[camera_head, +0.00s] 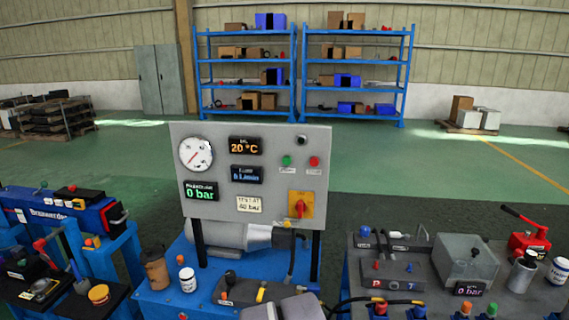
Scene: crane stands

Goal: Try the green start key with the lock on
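A grey upright control panel (254,178) stands at the middle of the view on two dark posts. The green start key (286,160) is a small round button at its upper right, with a small label under it. A red round button (314,161) sits just right of it. Below them, a red rotary switch (300,208) is mounted on an orange plate; details of any lock on it are too small to tell. Grey rounded shapes at the bottom centre edge may be part of my arm. I cannot make out my gripper's fingers, and nothing touches the green key.
A dial and lit displays reading 20 °C and 0 bar share the panel. Its blue bench (160,302) holds a brown cup (155,270), a white jar (187,280) and a pump unit. Cluttered benches stand left and right. Blue shelves (245,88) stand far behind, across open green floor.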

